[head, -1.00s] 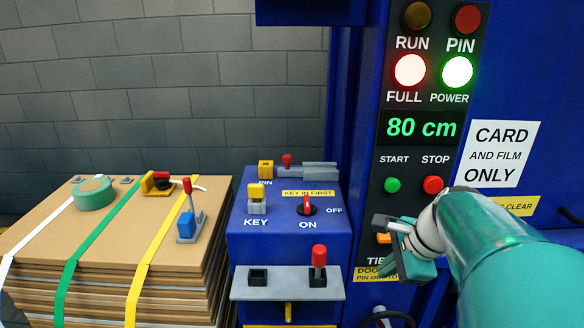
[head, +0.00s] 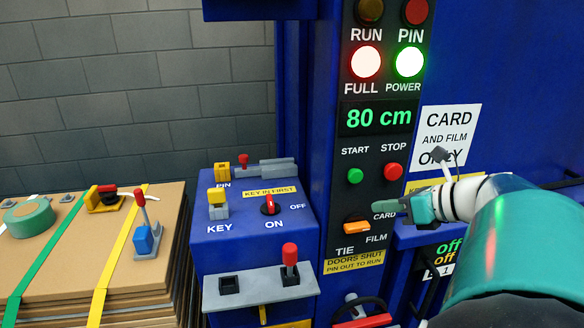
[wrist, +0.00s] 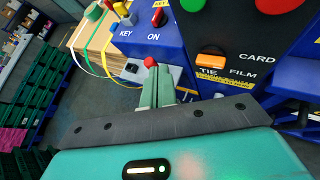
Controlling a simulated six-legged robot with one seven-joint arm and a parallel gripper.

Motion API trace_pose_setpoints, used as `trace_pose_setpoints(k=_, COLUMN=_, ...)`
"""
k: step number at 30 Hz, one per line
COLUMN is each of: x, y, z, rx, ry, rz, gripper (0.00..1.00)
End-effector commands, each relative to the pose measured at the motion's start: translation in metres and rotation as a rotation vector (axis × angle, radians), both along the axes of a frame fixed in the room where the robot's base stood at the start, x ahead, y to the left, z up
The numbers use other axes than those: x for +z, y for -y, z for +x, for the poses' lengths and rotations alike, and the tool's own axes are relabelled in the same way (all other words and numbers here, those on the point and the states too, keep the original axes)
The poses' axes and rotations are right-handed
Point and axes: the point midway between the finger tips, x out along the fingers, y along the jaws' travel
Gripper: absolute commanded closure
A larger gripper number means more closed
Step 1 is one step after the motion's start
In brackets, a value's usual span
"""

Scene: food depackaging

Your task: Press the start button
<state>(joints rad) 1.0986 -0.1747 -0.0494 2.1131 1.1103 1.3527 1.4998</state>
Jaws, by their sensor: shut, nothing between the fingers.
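The green start button (head: 355,176) is on the dark control panel, under the word START and left of the red stop button (head: 393,171). In the wrist view the start button (wrist: 193,5) is cut off by the top edge, with the red stop button (wrist: 278,5) to its right. My gripper (head: 380,203) is shut and empty, in front of the panel, below and right of the start button and apart from it. In the wrist view its fingers (wrist: 156,92) are together.
The display (head: 377,117) reads 80 cm; the FULL lamp (head: 366,62) and POWER lamp (head: 410,62) are lit. A red-knobbed lever (head: 290,258) stands lower left. Strapped cardboard (head: 80,250) lies at the left.

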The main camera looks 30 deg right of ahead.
Motion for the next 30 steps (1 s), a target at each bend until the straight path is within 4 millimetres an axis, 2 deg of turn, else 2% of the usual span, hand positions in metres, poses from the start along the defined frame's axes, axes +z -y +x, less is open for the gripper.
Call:
trace_pose_setpoints(k=5, x=-0.001, y=0.003, z=0.013, rx=0.001, ry=-0.001, rz=0.001, gripper=1.0)
trace_pose_setpoints(k=21, x=-0.001, y=0.019, z=0.078, rx=0.002, ry=-0.001, rz=-0.001, gripper=1.0)
trace_pose_setpoints(k=30, x=0.0, y=0.022, z=0.086, rx=-0.001, ry=-0.001, rz=-0.002, gripper=1.0)
